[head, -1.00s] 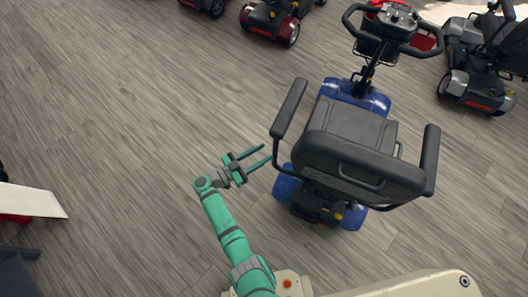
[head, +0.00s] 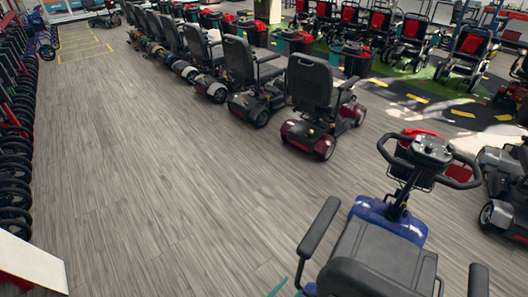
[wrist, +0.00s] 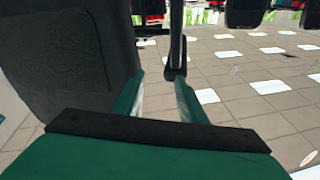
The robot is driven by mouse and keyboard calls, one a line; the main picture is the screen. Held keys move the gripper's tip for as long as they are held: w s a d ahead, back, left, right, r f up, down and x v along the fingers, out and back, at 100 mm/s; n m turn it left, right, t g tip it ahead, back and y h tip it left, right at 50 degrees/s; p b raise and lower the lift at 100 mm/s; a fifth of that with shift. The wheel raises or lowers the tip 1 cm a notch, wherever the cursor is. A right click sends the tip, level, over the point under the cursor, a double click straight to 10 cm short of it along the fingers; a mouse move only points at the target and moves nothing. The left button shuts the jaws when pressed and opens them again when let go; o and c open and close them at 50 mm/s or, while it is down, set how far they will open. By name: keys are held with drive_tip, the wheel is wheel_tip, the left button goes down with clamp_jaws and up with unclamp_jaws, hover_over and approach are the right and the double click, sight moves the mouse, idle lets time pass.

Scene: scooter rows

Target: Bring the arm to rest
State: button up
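My gripper (wrist: 157,98) is open in the wrist view, its two teal fingers spread apart with nothing held between them. A dark seat back (wrist: 65,60) fills the left of that view, close to the left finger. A dark upright bar with a thicker lower end (wrist: 176,60) shows beyond the fingertips; I cannot tell how far. In the head view only a thin teal piece of my arm or gripper shows at the bottom edge, left of the blue scooter (head: 375,225). The rest of my arm is out of that view.
The blue scooter's black seat and armrests stand at the lower right. A row of scooters (head: 310,90) runs back to the upper left. Wheels line the left wall (head: 15,140). A white panel (head: 30,262) is at lower left. The wooden floor (head: 150,180) between is clear.

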drive_tip(key=s+a+r+n+y, duration=0.4)
drive_tip(key=s+r+y, duration=0.3)
drive_tip(key=s, duration=0.5)
drive_tip(key=s+a+r+n+y, duration=0.4)
drive_tip(key=s+r+n+y, duration=0.3)
drive_tip(key=s, duration=0.5)
drive_tip(key=shift+s+r+t+y, duration=0.3)
drive_tip(key=shift+s+r, duration=0.05)
drive_tip(key=shift+r, duration=0.2)
drive_tip(key=shift+c, duration=0.9)
drive_tip(key=shift+w, duration=0.1)
